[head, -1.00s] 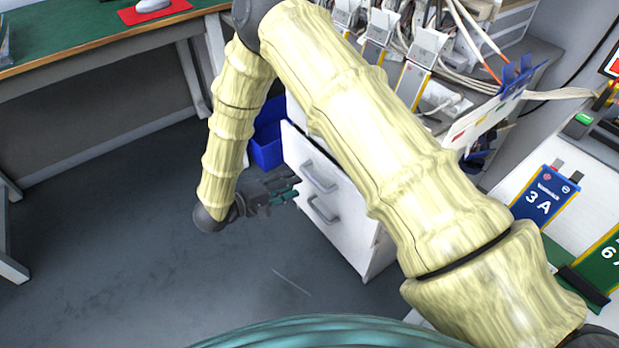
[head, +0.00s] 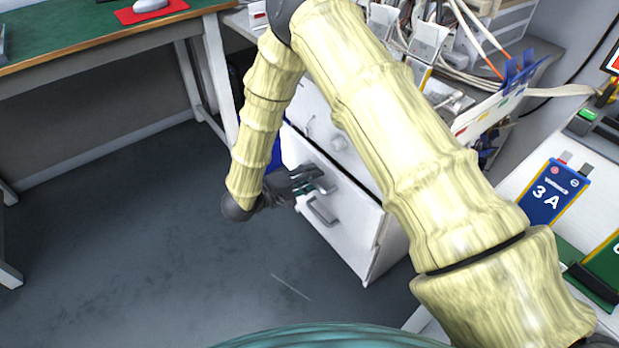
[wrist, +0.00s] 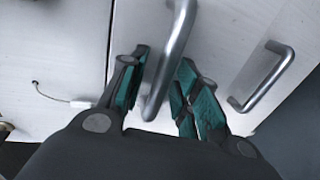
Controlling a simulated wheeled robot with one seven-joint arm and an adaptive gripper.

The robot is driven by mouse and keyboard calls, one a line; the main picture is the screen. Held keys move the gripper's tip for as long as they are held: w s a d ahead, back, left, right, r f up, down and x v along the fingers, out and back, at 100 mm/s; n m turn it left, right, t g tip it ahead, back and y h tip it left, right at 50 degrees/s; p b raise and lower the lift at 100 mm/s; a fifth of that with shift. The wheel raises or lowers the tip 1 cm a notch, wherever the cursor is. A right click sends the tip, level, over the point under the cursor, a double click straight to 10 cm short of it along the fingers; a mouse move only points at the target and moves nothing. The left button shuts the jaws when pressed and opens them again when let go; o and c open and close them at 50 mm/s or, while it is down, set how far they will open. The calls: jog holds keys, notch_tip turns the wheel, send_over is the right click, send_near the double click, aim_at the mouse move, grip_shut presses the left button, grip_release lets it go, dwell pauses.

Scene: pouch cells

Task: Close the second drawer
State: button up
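The white drawer cabinet shows at mid-frame in the head view, partly behind my arm. Its second drawer (head: 296,152) appears to stand out past the front above it; how far is unclear. The upper bar handle (wrist: 181,35) lies between my gripper's spread fingers in the wrist view. My gripper (head: 318,182) is open at that handle, with teal pads on both sides and gaps showing. A lower handle (head: 321,211) sits just below my gripper, and it also shows in the wrist view (wrist: 267,75) to the right of the fingers.
A blue bin is mostly hidden behind my arm. A green-topped table (head: 75,35) stands at upper left. A cluttered bench with cables and a blue 3A pouch cell (head: 552,192) are at right. Grey floor (head: 150,240) is clear at left.

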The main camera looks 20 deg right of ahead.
grip_shut()
jog(key=shift+r+p+x, duration=0.15)
jog(key=shift+p+x, duration=0.55)
jog(key=shift+r+p+x, duration=0.15)
jog(key=shift+p+x, duration=0.55)
jog(key=shift+w+d, duration=0.1)
jog(key=shift+o, duration=1.3)
grip_release()
jog(key=shift+d, duration=0.1)
